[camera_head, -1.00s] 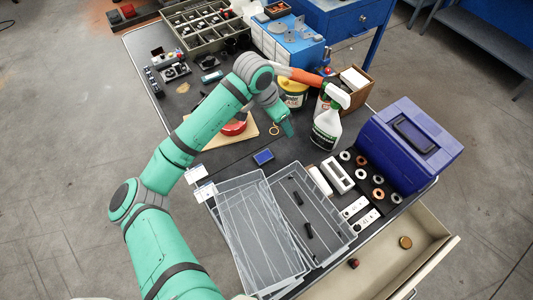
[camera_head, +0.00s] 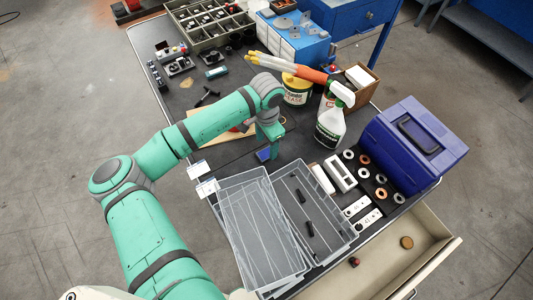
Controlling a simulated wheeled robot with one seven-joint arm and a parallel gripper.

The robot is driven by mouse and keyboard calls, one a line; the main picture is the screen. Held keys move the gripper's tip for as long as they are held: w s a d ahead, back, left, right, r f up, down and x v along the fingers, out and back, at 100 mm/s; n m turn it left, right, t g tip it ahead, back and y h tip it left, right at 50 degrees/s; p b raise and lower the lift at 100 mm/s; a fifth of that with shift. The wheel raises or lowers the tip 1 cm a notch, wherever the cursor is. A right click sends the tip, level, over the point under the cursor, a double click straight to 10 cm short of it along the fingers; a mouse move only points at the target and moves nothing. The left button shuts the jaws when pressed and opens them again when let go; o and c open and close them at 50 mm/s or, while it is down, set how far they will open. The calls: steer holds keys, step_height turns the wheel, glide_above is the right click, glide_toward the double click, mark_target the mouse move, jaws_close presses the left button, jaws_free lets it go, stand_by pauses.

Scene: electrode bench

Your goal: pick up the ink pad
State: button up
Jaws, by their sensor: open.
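The ink pad (camera_head: 263,155) is a small blue rectangle lying on the dark bench top, just behind the clear plastic trays. My gripper (camera_head: 271,146) is open and points down right at the ink pad, covering part of it. I cannot tell from this view whether the fingers are beside the pad or still above it. Nothing shows held in it.
Clear trays (camera_head: 250,222) lie in front of the pad. A spray bottle (camera_head: 331,127) and a yellow grease tub (camera_head: 296,91) stand behind and to the right. A blue-purple case (camera_head: 398,160) stands on the right, above an open drawer (camera_head: 385,272).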

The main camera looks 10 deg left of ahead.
mark_target(266, 153)
step_height(266, 153, down, 4)
steer(key=shift+s+f, duration=0.1)
steer(key=shift+c, duration=0.4)
steer(key=c, duration=1.1)
